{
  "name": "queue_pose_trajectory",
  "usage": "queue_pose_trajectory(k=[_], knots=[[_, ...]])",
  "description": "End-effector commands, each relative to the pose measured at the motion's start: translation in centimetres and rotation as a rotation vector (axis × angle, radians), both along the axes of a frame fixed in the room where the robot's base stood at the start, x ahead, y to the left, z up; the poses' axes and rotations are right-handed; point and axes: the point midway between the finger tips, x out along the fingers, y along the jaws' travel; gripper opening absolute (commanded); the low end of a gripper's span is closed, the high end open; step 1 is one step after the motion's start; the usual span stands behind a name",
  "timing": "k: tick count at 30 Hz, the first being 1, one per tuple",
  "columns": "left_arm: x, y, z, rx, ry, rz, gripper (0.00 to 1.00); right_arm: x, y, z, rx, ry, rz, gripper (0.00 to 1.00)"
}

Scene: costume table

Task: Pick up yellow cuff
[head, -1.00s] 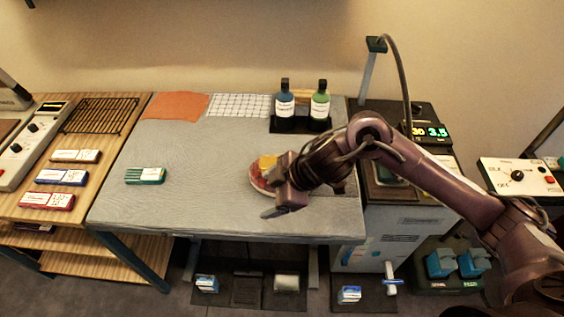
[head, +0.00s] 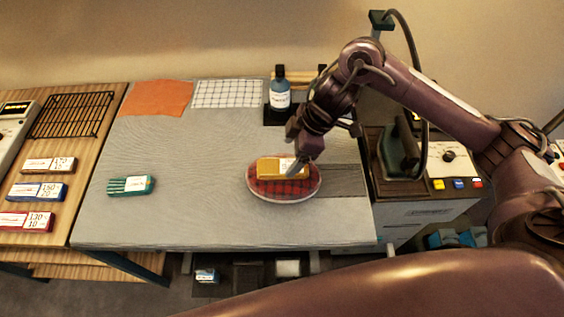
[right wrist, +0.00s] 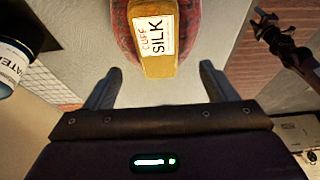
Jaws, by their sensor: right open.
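The yellow cuff (head: 270,168) is a block with a white label. It lies on a red plaid oval pad (head: 285,192) with a pale rim. In the right wrist view the cuff (right wrist: 152,62) shows a label reading "CUFF SILK". My right gripper (head: 304,167) is open at the cuff's right end in the head view. In the right wrist view its fingers (right wrist: 157,82) stand apart, with the cuff just beyond and between their lines, not gripped. A dark jointed shape at that view's upper right looks like my left gripper (right wrist: 270,25); its jaws are unclear.
A blue bottle (head: 280,92) stands in a dark holder behind the pad. A green comb-like block (head: 130,185) lies on the grey table (head: 190,215) to the left. Orange cloth (head: 158,97) and checked cloth (head: 228,93) lie at the back. The table between block and pad is clear.

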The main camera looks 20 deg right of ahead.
Motion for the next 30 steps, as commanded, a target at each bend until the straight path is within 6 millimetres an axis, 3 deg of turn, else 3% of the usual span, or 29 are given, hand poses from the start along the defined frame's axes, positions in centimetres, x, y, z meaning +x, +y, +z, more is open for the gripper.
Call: queue_pose_trajectory(k=[3, 7, 12, 16, 20, 30], knots=[[-2.1, 0.1, 0.6, 0.002, 0.030, 0.000, 0.50, 0.1, 0.3, -1.2, 0.001, 0.004, -0.002, 0.78], [-2.8, 0.2, 1.6, 0.004, 0.040, 0.000, 0.50, 0.3, 0.5, -3.2, 0.000, 0.006, -0.002, 0.78], [-1.7, 0.1, 1.8, 0.001, 0.025, 0.000, 0.50, 0.6, 1.2, -5.0, 0.000, 0.000, -0.001, 0.78], [0.0, -0.1, 2.0, -0.001, -0.001, -0.001, 0.50, 0.7, 1.3, -5.4, -0.001, -0.002, -0.001, 0.78], [0.5, -0.1, 2.0, -0.002, -0.009, -0.001, 0.50, 0.7, 1.3, -5.3, -0.001, -0.002, 0.000, 0.78], [-1.0, 0.0, 1.8, 0.000, 0.013, 0.000, 0.50, 0.7, 1.3, -5.3, -0.001, -0.002, -0.001, 0.34]])
